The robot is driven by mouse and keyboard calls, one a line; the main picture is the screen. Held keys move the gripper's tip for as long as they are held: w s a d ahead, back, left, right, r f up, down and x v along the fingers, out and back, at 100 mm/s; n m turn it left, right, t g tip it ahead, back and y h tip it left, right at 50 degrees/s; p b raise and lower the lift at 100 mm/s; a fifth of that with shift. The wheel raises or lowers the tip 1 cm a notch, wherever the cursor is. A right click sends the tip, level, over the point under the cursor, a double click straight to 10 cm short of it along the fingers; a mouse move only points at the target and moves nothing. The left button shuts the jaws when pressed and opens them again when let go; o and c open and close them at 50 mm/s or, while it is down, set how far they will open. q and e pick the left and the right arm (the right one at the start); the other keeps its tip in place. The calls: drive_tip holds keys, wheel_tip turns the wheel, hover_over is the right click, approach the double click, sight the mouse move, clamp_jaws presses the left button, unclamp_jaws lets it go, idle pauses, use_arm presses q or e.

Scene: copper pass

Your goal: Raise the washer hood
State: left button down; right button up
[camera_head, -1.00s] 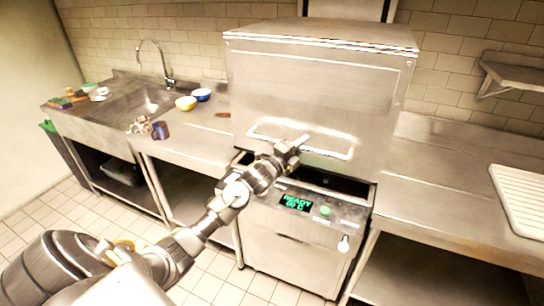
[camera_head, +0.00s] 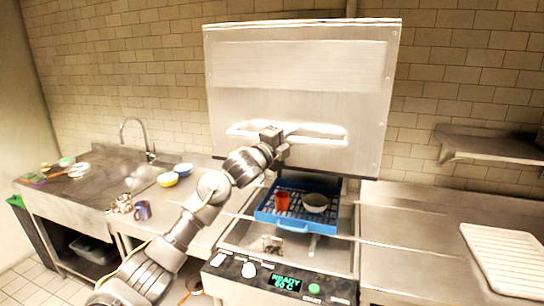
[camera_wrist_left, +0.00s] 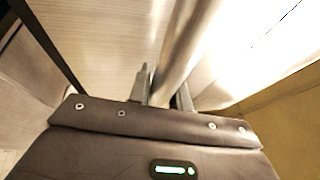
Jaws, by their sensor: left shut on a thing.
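The washer hood (camera_head: 300,85) is a big steel box, raised clear of the washer base, with a long bar handle (camera_head: 318,139) across its lower front. My left gripper (camera_head: 277,140) is shut on the left part of that handle. In the left wrist view the handle bar (camera_wrist_left: 185,50) runs between the two fingers (camera_wrist_left: 163,92). My right gripper is in neither view.
The front panel (camera_head: 285,281) has a lit display and a green button. The right counter (camera_head: 410,215) is mostly clear, with a white ribbed tray (camera_head: 505,258) and wall shelf (camera_head: 490,146).

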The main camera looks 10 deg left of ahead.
sight(302, 120)
use_arm(q)
wheel_tip(302, 120, up, 3)
drive_tip(key=shift+d+f, duration=0.1)
drive_tip(key=shift+f, duration=0.1)
drive_tip(key=shift+r+p, duration=0.3)
drive_tip(key=shift+r, duration=0.05)
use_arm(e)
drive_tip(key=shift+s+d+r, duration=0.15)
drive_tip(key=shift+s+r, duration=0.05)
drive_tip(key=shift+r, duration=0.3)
use_arm(q)
drive_tip(key=c, duration=1.6)
unclamp_jaws()
drive_tip(key=o, duration=0.3)
drive_tip(key=shift+w+d+f, duration=0.1)
drive_tip(key=shift+d, duration=0.05)
drive_tip(key=shift+s+a+f+b, duration=0.2)
drive_tip(key=shift+s+a+b, duration=0.1)
drive_tip(key=shift+a, duration=0.1)
drive_tip(key=b+v, duration=0.4)
drive_tip(key=v, duration=0.5)
drive_tip(key=shift+s, duration=0.45)
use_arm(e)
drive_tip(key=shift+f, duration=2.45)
use_arm(q)
drive_tip(key=shift+a+r, duration=0.1)
drive_tip(key=shift+a, duration=0.05)
